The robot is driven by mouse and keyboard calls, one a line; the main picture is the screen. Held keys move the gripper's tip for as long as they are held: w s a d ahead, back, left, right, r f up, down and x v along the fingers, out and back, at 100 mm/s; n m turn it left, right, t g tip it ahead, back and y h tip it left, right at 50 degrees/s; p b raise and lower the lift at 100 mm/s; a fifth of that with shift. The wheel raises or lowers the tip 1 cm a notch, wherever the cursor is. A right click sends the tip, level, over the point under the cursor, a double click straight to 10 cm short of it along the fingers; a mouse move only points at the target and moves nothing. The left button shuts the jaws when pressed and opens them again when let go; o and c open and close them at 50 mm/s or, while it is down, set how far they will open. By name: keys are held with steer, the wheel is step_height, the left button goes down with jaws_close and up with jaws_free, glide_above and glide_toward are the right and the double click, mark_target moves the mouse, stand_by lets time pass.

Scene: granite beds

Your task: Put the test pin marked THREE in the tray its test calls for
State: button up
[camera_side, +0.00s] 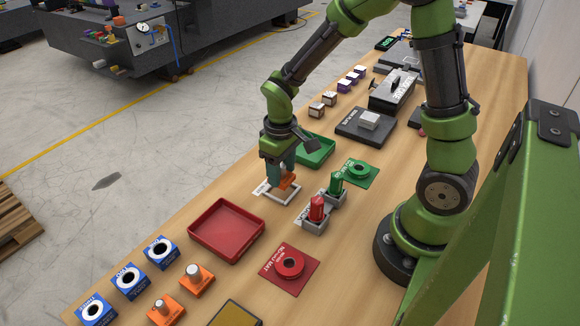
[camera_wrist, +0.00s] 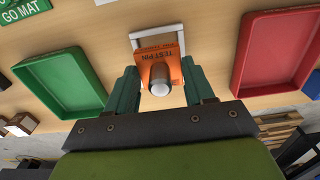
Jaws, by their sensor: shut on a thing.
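An orange test pin (camera_side: 288,182) with a grey metal peg is between the fingers of my gripper (camera_side: 283,175), which is shut on it. The pin is at a white square frame (camera_side: 296,195) on the bench; I cannot tell whether it touches the bench. In the wrist view the pin (camera_wrist: 168,66) reads TEST PIN; its number is not legible. It sits between the two green fingers of my gripper (camera_wrist: 161,88). A red tray (camera_side: 253,239) lies nearer the camera, and a green tray (camera_side: 325,160) lies behind my gripper. Both look empty.
Blue numbered blocks (camera_side: 129,280) and two other orange pins (camera_side: 195,280) stand at front left. Red (camera_side: 318,209) and green (camera_side: 337,183) upright pieces stand in grey holders right of my gripper. A red mat (camera_side: 271,269) and a green mat (camera_side: 373,168) bear rings.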

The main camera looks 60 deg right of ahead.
steer(key=r, duration=0.5)
steer(key=shift+d+r, duration=0.3)
steer(key=shift+r, duration=0.05)
steer(key=w+d, duration=0.2)
steer(key=d, duration=1.4)
step_height(320, 180, down, 9)
steer(key=shift+d+r, duration=0.1)
steer(key=shift+r, duration=0.05)
steer(key=o, duration=1.4)
steer(key=shift+s, duration=0.1)
steer(key=shift+c, duration=0.2)
